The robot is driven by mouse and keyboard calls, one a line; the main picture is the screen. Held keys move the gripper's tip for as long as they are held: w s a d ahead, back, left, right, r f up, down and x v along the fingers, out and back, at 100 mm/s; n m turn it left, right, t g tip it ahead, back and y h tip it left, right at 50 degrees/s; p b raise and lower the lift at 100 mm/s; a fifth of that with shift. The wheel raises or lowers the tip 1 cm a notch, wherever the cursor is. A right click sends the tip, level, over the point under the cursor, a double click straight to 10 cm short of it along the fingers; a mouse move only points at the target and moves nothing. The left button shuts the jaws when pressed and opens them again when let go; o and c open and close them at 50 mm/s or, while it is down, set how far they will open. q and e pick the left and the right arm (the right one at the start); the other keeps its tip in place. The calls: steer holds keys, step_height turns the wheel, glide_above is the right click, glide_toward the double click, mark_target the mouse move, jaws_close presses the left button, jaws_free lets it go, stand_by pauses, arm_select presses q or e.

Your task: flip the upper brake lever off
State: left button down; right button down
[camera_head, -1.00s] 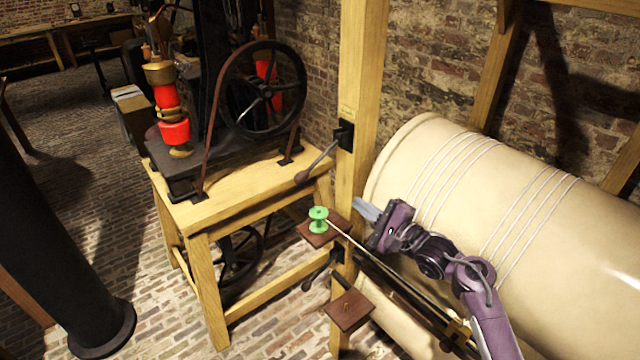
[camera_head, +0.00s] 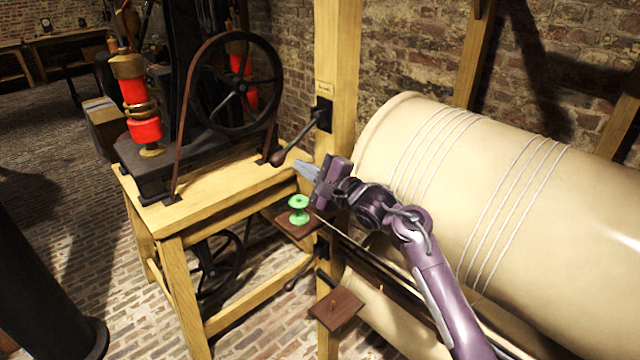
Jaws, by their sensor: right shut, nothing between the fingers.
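The upper brake lever (camera_head: 299,142) is a dark arm with a rounded knob at its lower left end. It hangs down-left from a black bracket (camera_head: 323,114) on the wooden post (camera_head: 338,60). My right gripper (camera_head: 299,168) is purple with grey fingers, shut and empty. Its fingertips appear just below and right of the lever's knob; I cannot tell whether they touch. A lower lever (camera_head: 303,273) on the same post also slopes down-left. My left gripper is not in view.
A green spool (camera_head: 299,209) stands on a small brown shelf (camera_head: 290,226) below my gripper. A second brown shelf (camera_head: 336,308) sits lower. A large cream drum (camera_head: 440,150) fills the right. A wooden bench (camera_head: 200,190) with a black flywheel (camera_head: 234,85) stands left.

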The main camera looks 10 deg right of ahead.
steer(key=shift+s+a+r, duration=0.5)
steer(key=shift+a+r, duration=0.1)
steer(key=shift+a, duration=0.2)
